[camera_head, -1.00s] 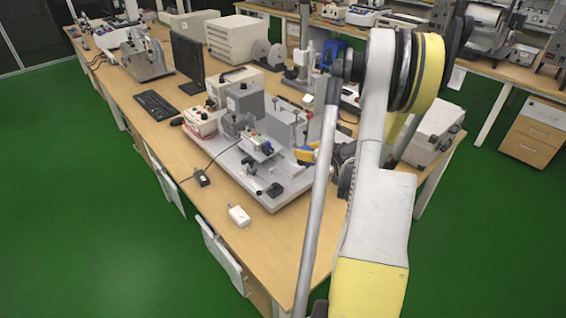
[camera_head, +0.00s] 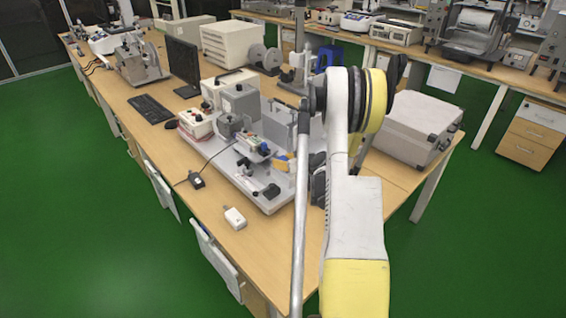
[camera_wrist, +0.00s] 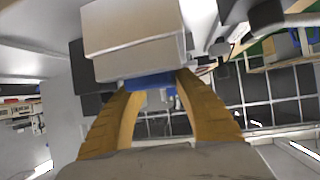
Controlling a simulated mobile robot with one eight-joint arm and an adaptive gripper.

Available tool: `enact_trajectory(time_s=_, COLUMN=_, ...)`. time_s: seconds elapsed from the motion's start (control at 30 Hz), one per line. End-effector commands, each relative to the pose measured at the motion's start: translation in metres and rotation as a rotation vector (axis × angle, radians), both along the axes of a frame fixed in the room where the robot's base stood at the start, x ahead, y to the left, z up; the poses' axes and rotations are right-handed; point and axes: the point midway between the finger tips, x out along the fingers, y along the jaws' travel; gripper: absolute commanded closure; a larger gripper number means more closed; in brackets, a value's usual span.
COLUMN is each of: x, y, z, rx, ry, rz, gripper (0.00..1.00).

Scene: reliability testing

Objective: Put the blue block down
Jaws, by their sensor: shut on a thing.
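In the wrist view the two yellow-orange fingers of my gripper (camera_wrist: 158,84) come together on the blue block (camera_wrist: 150,79). Only a thin strip of the block shows between the fingertips, beneath a pale box-like shape. In the head view my gripper (camera_head: 284,163) is a small orange patch left of my arm, over the right part of the grey test platform (camera_head: 232,182). The arm partly hides it, and the block cannot be made out clearly there. I cannot tell whether the block touches anything below.
The platform carries grey upright fixtures and a small device with coloured parts (camera_head: 254,146). A white plug-like box (camera_head: 234,218) and a black small box (camera_head: 196,180) lie on the wooden table near its front edge. A large grey case (camera_head: 418,125) stands right of my arm.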

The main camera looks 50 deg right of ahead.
Motion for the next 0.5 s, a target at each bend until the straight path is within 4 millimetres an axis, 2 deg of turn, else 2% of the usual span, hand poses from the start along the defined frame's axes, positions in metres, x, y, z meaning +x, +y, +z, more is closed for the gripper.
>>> enact_trajectory(time_s=0.17, x=0.0, y=0.0, z=-0.003, rx=0.0, ry=0.0, rz=0.0, gripper=0.93)
enact_trajectory(time_s=0.2, x=0.0, y=0.0, z=-0.0027, rx=0.0, ry=0.0, rz=0.0, gripper=0.56)
enact_trajectory(time_s=0.23, x=0.0, y=0.0, z=-0.0023, rx=0.0, ry=0.0, rz=0.0, gripper=0.46)
enact_trajectory(time_s=0.27, x=0.0, y=0.0, z=-0.0021, rx=0.0, ry=0.0, rz=0.0, gripper=0.41)
enact_trajectory(time_s=0.5, x=0.0, y=0.0, z=-0.0018, rx=0.0, ry=0.0, rz=0.0, gripper=0.41)
